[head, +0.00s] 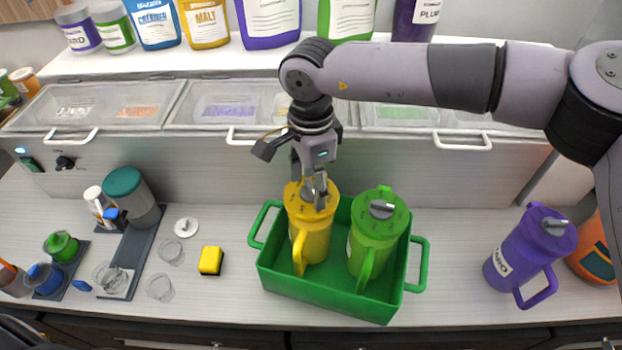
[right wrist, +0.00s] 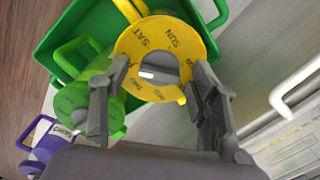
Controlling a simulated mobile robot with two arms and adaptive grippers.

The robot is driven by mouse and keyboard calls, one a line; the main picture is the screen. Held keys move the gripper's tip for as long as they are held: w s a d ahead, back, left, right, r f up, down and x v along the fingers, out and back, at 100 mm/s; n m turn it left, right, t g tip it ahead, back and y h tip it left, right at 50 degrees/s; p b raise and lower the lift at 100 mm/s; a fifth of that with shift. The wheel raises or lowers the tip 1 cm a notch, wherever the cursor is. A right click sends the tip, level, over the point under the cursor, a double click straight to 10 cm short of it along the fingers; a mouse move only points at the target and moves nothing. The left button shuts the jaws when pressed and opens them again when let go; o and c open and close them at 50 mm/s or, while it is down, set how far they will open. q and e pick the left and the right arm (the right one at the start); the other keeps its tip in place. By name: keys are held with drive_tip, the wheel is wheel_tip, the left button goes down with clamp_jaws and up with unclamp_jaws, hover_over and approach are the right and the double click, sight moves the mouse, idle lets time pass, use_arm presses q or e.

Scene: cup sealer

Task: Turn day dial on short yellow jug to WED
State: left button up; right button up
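The yellow jug (head: 313,238) stands upright in a green crate (head: 325,305), its handle toward the front. Its yellow lid also shows in the right wrist view (right wrist: 180,42), with SUN and SAT readable; other day marks are too small or partly covered. A grey dial knob (right wrist: 160,73) sits at the lid's middle; which day it points to I cannot tell. My right gripper (head: 313,180) is over the lid, pointing down. In the right wrist view its fingers (right wrist: 160,78) are spread on either side of the knob, with gaps showing. My left gripper is not in view.
A green jug (head: 375,240) with a grey dial stands beside the yellow one in the crate. A purple jug (head: 520,258) stands at the right. A yellow block (head: 211,260) and clear cups are left of the crate. Lidded bins (head: 225,100) rise behind.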

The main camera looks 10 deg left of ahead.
drive_tip(key=c, duration=1.1)
drive_tip(key=shift+f+n+b, duration=0.15)
drive_tip(key=shift+n+b, duration=0.35)
drive_tip(key=shift+b, duration=0.3)
drive_tip(key=n+b, duration=0.6)
drive_tip(key=shift+n, duration=0.3)
drive_tip(key=n+b, duration=0.1)
drive_tip(key=n, duration=0.1)
drive_tip(key=shift+n+b, duration=0.3)
drive_tip(key=shift+n, duration=0.1)
drive_tip(key=n, duration=0.2)
drive_tip(key=shift+n+b, duration=0.4)
drive_tip(key=n, duration=0.3)
drive_tip(key=shift+r+n+b, duration=0.2)
drive_tip(key=shift+n+b, duration=0.2)
drive_tip(key=shift+n, duration=1.5)
